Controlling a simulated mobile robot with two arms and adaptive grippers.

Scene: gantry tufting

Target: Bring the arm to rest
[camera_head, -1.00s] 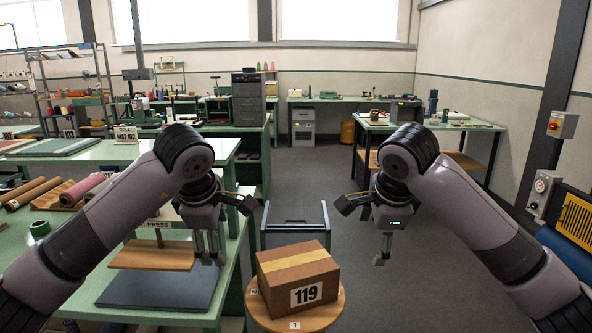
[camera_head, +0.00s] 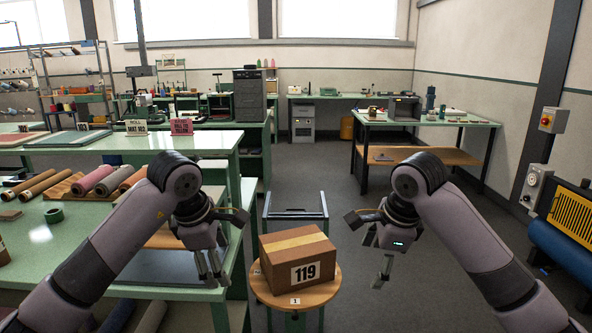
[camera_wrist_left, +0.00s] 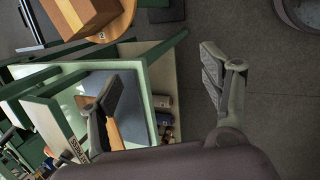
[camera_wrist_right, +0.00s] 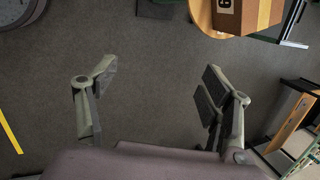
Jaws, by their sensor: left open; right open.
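My left gripper (camera_head: 208,266) hangs open and empty over the front right edge of the green table, left of the cardboard box. In the left wrist view, its fingers (camera_wrist_left: 160,95) are spread wide with nothing between them. My right gripper (camera_head: 383,270) hangs open and empty over the floor, right of the box. In the right wrist view, its fingers (camera_wrist_right: 160,100) are apart over bare grey floor. The cardboard box (camera_head: 280,262) marked 119 sits on a round wooden stool (camera_head: 325,290) between the two grippers, touching neither.
The green table (camera_head: 40,255) at left carries fabric rolls (camera_head: 92,180), a green tape ring (camera_head: 54,215) and a dark mat. A dark-topped frame (camera_head: 295,214) stands behind the stool. Yellow and blue equipment (camera_head: 570,225) stands at right. The floor (camera_head: 345,215) between is open.

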